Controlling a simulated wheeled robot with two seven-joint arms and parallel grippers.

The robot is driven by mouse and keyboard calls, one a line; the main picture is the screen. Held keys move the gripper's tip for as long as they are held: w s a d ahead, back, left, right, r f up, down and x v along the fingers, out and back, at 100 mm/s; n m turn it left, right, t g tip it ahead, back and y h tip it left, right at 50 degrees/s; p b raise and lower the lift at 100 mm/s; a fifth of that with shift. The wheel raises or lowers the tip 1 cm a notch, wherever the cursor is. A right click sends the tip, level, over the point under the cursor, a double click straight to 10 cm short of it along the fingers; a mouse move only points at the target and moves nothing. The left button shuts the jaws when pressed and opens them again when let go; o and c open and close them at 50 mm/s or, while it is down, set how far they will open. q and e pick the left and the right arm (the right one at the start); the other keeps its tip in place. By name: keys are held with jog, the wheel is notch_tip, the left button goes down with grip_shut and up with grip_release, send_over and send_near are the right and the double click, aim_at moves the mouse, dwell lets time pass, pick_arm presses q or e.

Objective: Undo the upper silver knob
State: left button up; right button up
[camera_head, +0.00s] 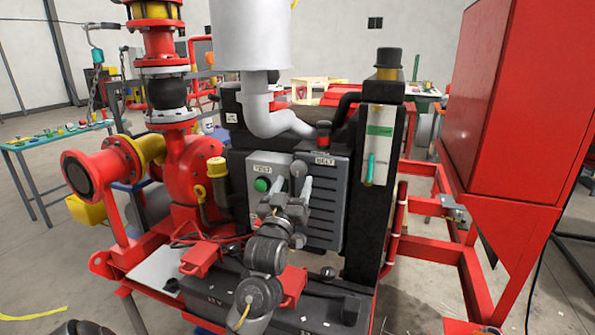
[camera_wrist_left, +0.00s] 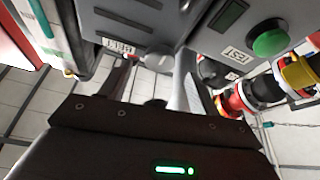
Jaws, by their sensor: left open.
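The upper silver knob (camera_wrist_left: 158,62) is on the grey control panel. In the left wrist view it shows just beyond and between my fingertips, by a white label; that view is turned nearly upside down. I cannot tell whether a finger touches the knob. A second small silver part (camera_wrist_left: 185,5) shows at the top edge of the wrist view. My right gripper is not in view.
A green button (camera_head: 262,185) sits left of the knob, under a "TEST" label. Red pump piping (camera_head: 195,165) stands at left, a black column (camera_head: 388,90) at right. Red boxes (camera_head: 200,258) lie below.

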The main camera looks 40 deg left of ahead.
aim_at(298, 171)
pick_arm(q)
jog(key=shift+p+x, duration=0.35)
jog(key=shift+x, duration=1.9)
jog(key=c, duration=1)
